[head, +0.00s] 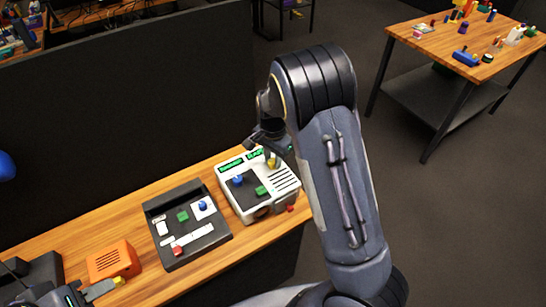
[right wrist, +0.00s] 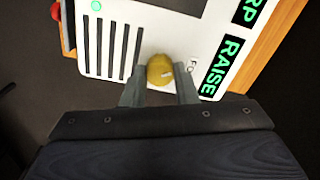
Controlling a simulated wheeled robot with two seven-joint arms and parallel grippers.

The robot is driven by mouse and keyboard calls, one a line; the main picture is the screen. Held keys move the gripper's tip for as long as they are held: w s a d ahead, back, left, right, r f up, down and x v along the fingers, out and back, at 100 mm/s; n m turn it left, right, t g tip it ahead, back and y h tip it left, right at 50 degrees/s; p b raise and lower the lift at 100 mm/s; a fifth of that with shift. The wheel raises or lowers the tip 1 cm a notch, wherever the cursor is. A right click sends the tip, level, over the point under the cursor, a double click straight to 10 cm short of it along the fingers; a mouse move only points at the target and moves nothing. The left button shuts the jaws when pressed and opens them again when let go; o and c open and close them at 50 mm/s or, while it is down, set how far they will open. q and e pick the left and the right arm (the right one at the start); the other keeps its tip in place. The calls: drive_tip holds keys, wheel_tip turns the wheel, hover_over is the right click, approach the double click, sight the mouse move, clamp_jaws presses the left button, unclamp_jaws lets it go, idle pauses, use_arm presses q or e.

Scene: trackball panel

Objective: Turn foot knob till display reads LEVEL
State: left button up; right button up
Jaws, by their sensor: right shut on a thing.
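The white panel device (head: 228,196) stands on the wooden bench in the head view, with green-lit displays along its back edge. In the right wrist view one display (right wrist: 222,66) reads RAISE; another (right wrist: 248,10) is cut off and shows "RP". My right gripper (right wrist: 160,82) is shut on this knob, one finger on each side. The knob also shows in the head view (head: 273,162). My left gripper (head: 105,288) is low at the left, beside an orange box.
A black tray (head: 190,242) with coloured pieces lies left of the device. A dark partition (head: 120,120) rises behind the bench. A separate table (head: 440,48) stands at the back right.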

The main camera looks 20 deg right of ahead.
sight(273, 161)
drive_tip(key=o, duration=1)
drive_tip(key=shift+r, duration=0.15)
wheel_tip(273, 161, up, 8)
drive_tip(key=shift+f+b, duration=0.2)
drive_tip(key=shift+b, duration=0.15)
